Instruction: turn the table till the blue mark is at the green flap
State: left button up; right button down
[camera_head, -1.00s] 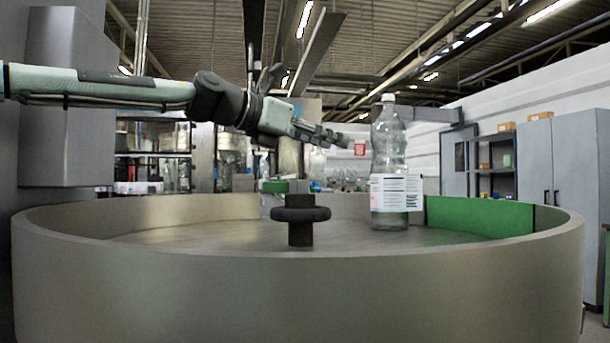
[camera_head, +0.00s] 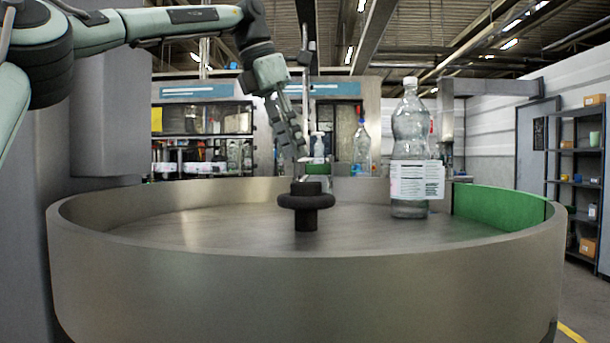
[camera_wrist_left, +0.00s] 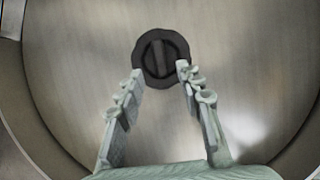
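The round metal table (camera_head: 225,222) has a high grey rim and a dark knob (camera_head: 306,201) standing at its middle. The green flap (camera_head: 497,208) lies along the inside of the rim at the right. A clear bottle with a white label (camera_head: 414,181) stands upright on the table, left of the flap. I see no blue mark on the table. My left gripper (camera_head: 298,155) points down above the knob. In the left wrist view its two fingers (camera_wrist_left: 160,71) are spread, with the round knob top (camera_wrist_left: 160,45) just ahead between their tips. My right gripper is out of view.
The tall rim wall (camera_head: 300,290) encloses the table. A grey column (camera_head: 100,125) stands at the left, and racks with bottles (camera_head: 205,140) are behind. A dark shelf (camera_head: 578,170) is at the far right. The table surface left of the knob is clear.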

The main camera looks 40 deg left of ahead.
aim_at(306, 209)
pick_arm(q)
jog(key=x, duration=0.6)
jog(key=shift+w+f, duration=0.2)
jog(key=shift+f, duration=0.15)
grip_shut()
